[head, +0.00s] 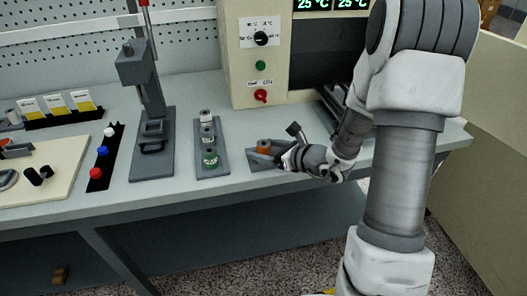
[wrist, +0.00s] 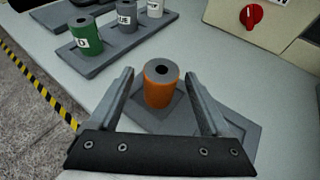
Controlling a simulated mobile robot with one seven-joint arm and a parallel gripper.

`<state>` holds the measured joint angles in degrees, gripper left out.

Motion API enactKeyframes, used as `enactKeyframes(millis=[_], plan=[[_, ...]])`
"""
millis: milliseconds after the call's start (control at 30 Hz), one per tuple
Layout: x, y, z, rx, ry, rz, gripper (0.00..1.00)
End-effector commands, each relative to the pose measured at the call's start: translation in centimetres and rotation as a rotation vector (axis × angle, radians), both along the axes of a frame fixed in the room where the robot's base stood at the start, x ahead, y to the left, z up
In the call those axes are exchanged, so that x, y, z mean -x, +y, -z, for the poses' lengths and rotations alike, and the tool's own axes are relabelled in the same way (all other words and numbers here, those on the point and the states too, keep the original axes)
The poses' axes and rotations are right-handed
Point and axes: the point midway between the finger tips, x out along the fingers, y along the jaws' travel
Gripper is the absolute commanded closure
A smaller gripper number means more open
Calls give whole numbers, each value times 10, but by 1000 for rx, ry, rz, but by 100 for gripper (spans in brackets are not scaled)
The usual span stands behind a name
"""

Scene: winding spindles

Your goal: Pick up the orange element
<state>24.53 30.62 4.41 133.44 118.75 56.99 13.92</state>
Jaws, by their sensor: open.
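The orange element (wrist: 159,88) is a short upright cylinder with a dark hole in its top. It stands on a grey plate (wrist: 235,125) on the bench. In the head view the orange element (head: 264,146) is partly hidden by my gripper (head: 273,153). In the wrist view my gripper (wrist: 163,92) is open, with one finger on each side of the orange element. Gaps show between the element and both fingers. The lower part of the plate is hidden behind the gripper's body.
A grey tray (head: 212,170) to the left holds a green cylinder (head: 210,158) and two others. A press (head: 150,120) stands further left. A beige cabinet (head: 248,90) with a red knob (head: 260,96) stands behind. The bench's front edge is close by.

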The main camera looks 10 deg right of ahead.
Motion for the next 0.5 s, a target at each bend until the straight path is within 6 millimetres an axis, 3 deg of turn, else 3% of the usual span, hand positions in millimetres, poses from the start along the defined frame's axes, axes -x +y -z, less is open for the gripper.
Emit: enactKeyframes(millis=[300, 500], plan=[[-5, 4, 2, -1, 0, 0, 19], [-5, 4, 2, -1, 1, 0, 54]])
